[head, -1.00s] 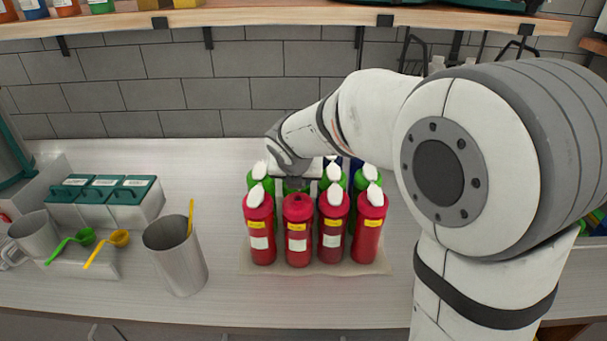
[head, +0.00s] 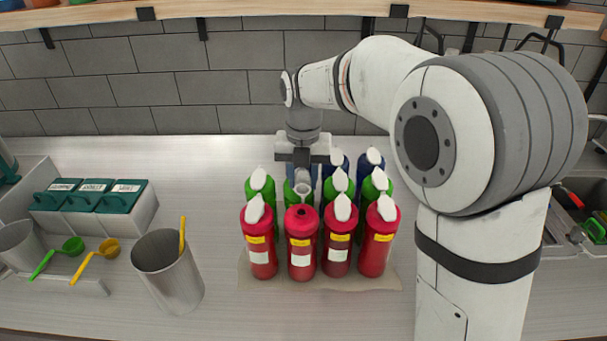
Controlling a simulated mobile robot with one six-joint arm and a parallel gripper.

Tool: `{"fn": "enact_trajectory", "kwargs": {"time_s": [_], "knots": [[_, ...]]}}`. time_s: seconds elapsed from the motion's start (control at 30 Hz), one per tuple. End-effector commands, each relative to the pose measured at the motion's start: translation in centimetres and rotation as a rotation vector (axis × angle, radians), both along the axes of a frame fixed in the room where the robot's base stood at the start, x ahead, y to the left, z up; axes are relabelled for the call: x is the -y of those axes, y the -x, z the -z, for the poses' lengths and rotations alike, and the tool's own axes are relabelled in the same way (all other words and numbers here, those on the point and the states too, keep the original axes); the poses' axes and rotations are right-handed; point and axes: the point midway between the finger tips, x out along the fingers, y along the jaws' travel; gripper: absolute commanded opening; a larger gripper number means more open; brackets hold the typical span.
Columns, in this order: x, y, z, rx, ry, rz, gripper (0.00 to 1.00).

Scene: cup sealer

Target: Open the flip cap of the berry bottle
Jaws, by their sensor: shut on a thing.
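Several bottles stand in rows: red in front, green behind, dark blue at the back. No label names berry legibly. The second red bottle (head: 302,243) from the left shows a dark opening in its top; the other red ones, such as the leftmost (head: 259,240), carry upright white caps. A white round cap-like part (head: 303,189) shows just behind the red opening, in front of a mostly hidden green bottle (head: 289,192). My gripper (head: 302,166) points down over that column, shut on what looks like this white part; the exact contact is hard to make out.
The bottles stand close together on a beige mat (head: 330,282). A metal cup (head: 168,275) with a yellow stick is at left, near teal-lidded containers (head: 95,200). A wooden shelf (head: 240,12) runs above. The counter between cup and bottles is clear.

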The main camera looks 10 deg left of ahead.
Motion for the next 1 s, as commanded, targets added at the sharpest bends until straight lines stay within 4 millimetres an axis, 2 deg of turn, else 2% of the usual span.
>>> {"fn": "enact_trajectory", "kwargs": {"time_s": [0.53, 0.57, 0.8, 1.0], "knots": [[0.27, 0.10, 0.26, -0.028, 0.006, 0.003, 0.00], [0.28, 0.10, 0.27, -0.029, 0.006, 0.003, 0.35], [0.25, 0.06, 0.19, -0.026, 0.004, 0.003, 0.55], [0.23, 0.04, 0.14, -0.025, 0.004, 0.003, 0.55]]}}
